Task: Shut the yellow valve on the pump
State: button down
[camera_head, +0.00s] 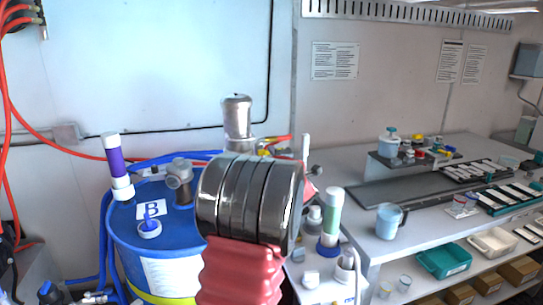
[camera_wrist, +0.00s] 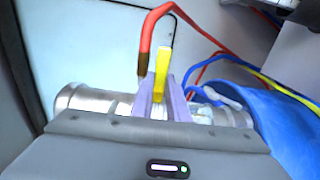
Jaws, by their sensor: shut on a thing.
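The yellow valve handle (camera_wrist: 163,58) stands up between the two purple fingers of my gripper (camera_wrist: 160,90) in the wrist view. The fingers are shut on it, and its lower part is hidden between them. Behind the fingers lies a silver metal pump body (camera_wrist: 90,101), running across the picture. In the head view the pump's silver top (camera_head: 237,117) rises behind my dark arm link, with red and yellow parts just right of it. My arm hides the gripper and most of the pump there.
A bench (camera_head: 415,235) with a mug (camera_head: 388,221) is at right.

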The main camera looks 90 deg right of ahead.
jog(key=c, duration=2)
grip_release()
jog(key=shift+s+d+f, duration=0.15)
jog(key=shift+s, duration=0.05)
jog(key=shift+o, duration=1.6)
jog(key=v, duration=1.4)
jog(key=shift+w, duration=0.15)
